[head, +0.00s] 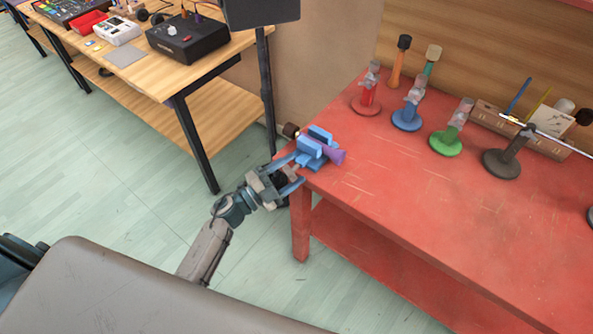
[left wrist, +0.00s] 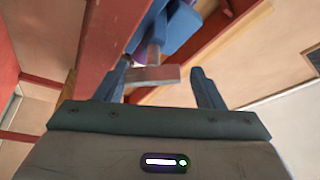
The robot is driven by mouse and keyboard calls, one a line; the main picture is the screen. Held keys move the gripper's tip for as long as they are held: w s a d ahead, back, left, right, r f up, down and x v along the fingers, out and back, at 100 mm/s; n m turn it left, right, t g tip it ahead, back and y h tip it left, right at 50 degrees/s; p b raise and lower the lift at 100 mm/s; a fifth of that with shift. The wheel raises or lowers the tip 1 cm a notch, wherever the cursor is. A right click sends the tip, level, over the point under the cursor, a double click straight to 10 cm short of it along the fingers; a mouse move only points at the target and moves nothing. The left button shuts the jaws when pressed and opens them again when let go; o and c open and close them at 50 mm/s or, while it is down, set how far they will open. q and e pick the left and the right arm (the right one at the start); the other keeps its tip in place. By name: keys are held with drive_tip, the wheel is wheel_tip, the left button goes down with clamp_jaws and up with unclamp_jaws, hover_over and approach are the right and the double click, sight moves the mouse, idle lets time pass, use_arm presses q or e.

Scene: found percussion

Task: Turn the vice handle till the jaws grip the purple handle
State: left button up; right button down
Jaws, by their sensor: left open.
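The blue vice (head: 311,150) sits at the near left corner of the red table, and part of it shows in the left wrist view (left wrist: 180,28). The purple handle (head: 335,154) lies at its jaws, its flared end pointing right. I cannot tell if a gap remains around it. My left gripper (head: 299,168) is open at the vice's near side. In the left wrist view, the grey bar of the vice handle (left wrist: 152,76) lies across the space between the open fingers (left wrist: 160,68). Contact with the fingers is unclear. My right gripper is out of view.
Several stands with coloured bases, including a red one (head: 365,106) and a green one (head: 446,145), stand farther back on the red table (head: 420,205). A wooden bench (head: 150,72) with electronic gear and a dark post (head: 266,90) are at the left. The table's front middle is clear.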

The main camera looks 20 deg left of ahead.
use_arm(q)
drive_tip(key=f, duration=0.1)
drive_tip(key=s+a+f, duration=0.1)
drive_tip(key=shift+s+f, duration=0.25)
drive_tip(key=shift+f, duration=0.05)
drive_tip(key=b, duration=0.2)
approach(292, 177)
drive_tip(key=shift+s+a, duration=0.7)
drive_tip(key=shift+a, duration=0.1)
